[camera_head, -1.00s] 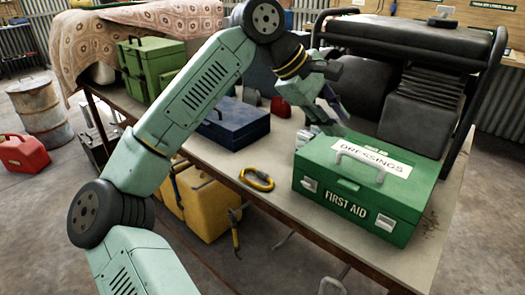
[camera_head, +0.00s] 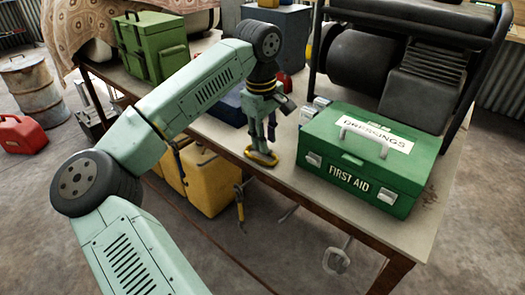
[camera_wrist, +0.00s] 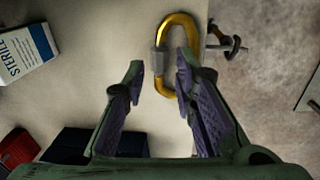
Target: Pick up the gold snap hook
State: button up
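The gold snap hook (camera_wrist: 178,18) lies on the bench top near its front edge, with a grey sleeve on its left side in the wrist view. It also shows in the head view (camera_head: 262,160), partly covered by my gripper (camera_head: 261,143). My gripper is above the hook, pointing down, with its fingers apart. In the wrist view the hook's sleeved side appears between the fingertips of my gripper (camera_wrist: 160,65), and the right fingertip appears over the hook's opening. I cannot tell the remaining height above it. Nothing is gripped.
A green first aid box (camera_head: 362,160) stands right of the hook on the bench (camera_head: 420,235). A dark blue toolbox (camera_head: 228,105) is behind my gripper. A white box marked STERILE (camera_wrist: 27,52) is at the wrist view's left. A generator (camera_head: 400,70) stands behind.

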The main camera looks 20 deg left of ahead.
jog(key=shift+w+f, duration=0.15)
jog(key=shift+f, duration=1.15)
jog(key=shift+c, duration=0.5)
grip_shut()
